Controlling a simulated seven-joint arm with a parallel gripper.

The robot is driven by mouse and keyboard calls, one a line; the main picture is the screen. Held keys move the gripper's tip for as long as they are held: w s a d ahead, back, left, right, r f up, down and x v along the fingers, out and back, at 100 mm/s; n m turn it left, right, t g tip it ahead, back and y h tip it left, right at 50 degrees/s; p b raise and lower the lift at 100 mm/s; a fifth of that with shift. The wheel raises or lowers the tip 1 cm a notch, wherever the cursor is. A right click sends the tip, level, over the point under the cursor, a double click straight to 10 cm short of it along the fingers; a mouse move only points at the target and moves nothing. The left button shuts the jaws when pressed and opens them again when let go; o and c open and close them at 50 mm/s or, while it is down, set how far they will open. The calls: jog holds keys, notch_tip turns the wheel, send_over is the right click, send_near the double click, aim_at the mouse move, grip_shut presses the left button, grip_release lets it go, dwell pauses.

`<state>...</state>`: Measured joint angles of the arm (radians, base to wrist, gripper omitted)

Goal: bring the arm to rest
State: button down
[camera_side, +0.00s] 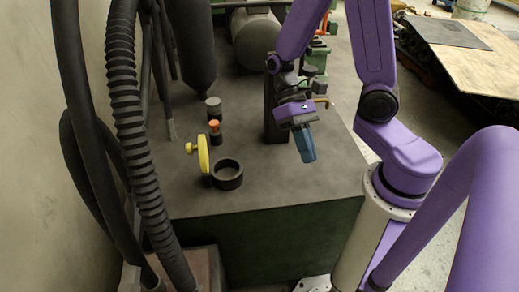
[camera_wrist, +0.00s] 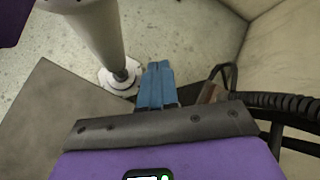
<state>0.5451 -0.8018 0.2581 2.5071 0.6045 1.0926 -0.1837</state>
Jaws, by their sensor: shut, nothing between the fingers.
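My gripper (camera_side: 308,158) has blue fingers and a purple and dark grey body. In the side view it hangs above the right part of the dark machine table (camera_side: 265,192), apart from its surface, with the fingers tilted downward. In the wrist view the blue fingers (camera_wrist: 158,68) lie together, shut, with nothing held between them. Beyond them are the table's corner, the pale floor and my white base column.
A yellow part (camera_side: 203,154), a black ring (camera_side: 227,175), an orange-topped knob (camera_side: 214,127) and a grey-topped knob (camera_side: 213,106) stand on the table left of my gripper. Thick black hoses (camera_side: 128,125) hang at the left. The table's front right surface is bare.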

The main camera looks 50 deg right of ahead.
jog(key=s+r+n+t+h, duration=0.4)
jog(key=n+t, duration=0.4)
jog(key=n, duration=0.5)
jog(key=shift+s+d+r, duration=0.2)
jog(key=shift+d+r, duration=0.05)
jog(key=shift+r, duration=0.5)
dwell(1.1)
